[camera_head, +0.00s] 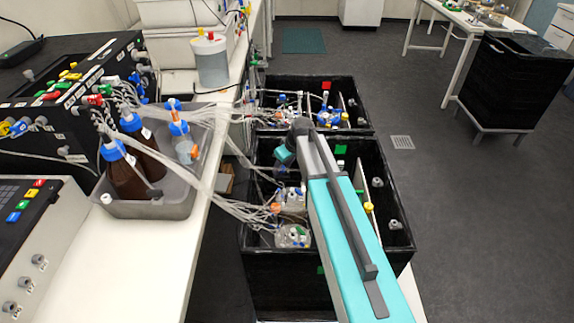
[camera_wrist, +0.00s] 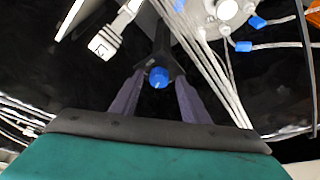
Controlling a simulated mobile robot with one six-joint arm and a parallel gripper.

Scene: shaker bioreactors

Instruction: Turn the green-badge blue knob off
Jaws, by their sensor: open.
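A blue knob (camera_wrist: 158,77) on a dark fitting shows in the middle of the wrist view. My gripper (camera_wrist: 159,90) is open, with one dark finger on each side of the knob. I cannot tell whether either finger touches it. I cannot make out the knob in the head view.
Clear tubes (camera_wrist: 215,75) run close to the right finger. A white connector (camera_wrist: 103,43) is at upper left. Bottles (camera_head: 292,236) with tubing stand in the near box. A second black box with a red badge (camera_head: 325,86) stands behind. A grey bottle tray (camera_head: 176,207) is left.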

